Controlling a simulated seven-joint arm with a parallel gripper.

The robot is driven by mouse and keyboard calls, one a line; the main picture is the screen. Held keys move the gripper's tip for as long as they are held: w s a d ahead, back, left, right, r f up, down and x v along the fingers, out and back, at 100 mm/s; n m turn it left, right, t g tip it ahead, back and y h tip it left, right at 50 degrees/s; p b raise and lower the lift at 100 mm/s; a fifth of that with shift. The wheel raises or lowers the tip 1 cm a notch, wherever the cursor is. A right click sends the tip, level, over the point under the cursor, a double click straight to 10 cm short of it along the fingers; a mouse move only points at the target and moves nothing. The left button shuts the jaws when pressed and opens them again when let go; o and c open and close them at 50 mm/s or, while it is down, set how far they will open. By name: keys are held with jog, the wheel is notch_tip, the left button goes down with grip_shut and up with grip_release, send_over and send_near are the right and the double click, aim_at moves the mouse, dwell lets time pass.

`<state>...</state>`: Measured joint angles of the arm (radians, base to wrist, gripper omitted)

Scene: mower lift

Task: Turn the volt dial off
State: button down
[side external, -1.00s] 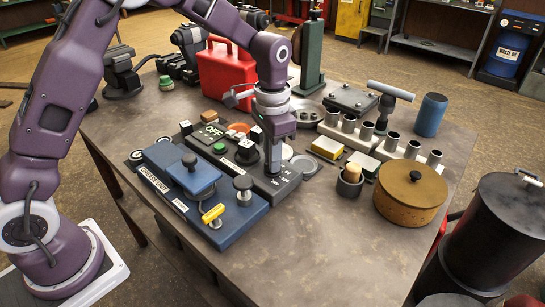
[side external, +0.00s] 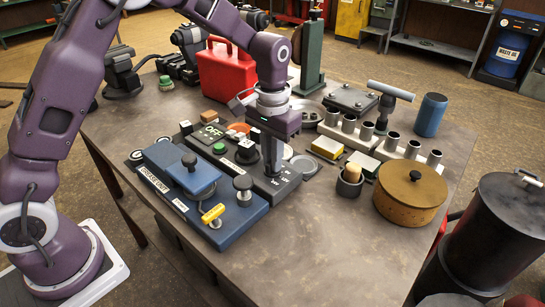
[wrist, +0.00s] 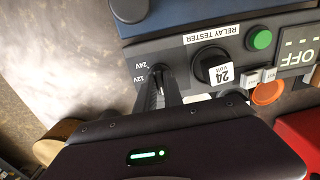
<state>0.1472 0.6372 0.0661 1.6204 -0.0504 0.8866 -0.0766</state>
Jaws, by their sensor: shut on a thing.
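The relay tester (wrist: 190,44) is a dark grey box with a printed label. In the side external view the relay tester (side external: 287,186) lies along the right of a blue unit. At its near end is the volt dial (wrist: 157,69), with 24V and 12V marks beside it. My gripper (side external: 271,173) points down over this end. In the wrist view its two dark fingers (wrist: 160,80) are closed on the dial and cover most of it, so I cannot tell where its pointer sits. A black knob (wrist: 210,63) with a "24 volts" tag is beside it.
A green button (wrist: 261,39), an OFF plate (wrist: 297,52) and an orange button (wrist: 267,93) lie farther along. The blue unit (side external: 232,208) with a yellow handle is close on the left. A row of metal cups (side external: 390,145) stands to the right. The front of the table is clear.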

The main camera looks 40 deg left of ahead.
jog(key=shift+w+r, duration=0.1)
jog(key=c, duration=1.5)
grip_release()
jog(key=shift+o, duration=0.2)
notch_tip(320, 180, up, 7)
jog(key=shift+r, duration=0.1)
jog(key=s+a+r+t, duration=0.3)
jog(key=s+r, duration=0.8)
jog(key=s, duration=0.4)
jog(key=s+a+f+t, duration=0.1)
jog(key=s+f+t, duration=0.1)
jog(key=s, duration=1)
jog(key=shift+s+a+f+t, duration=0.3)
jog(key=shift+s+f, duration=0.1)
jog(key=shift+f, duration=0.1)
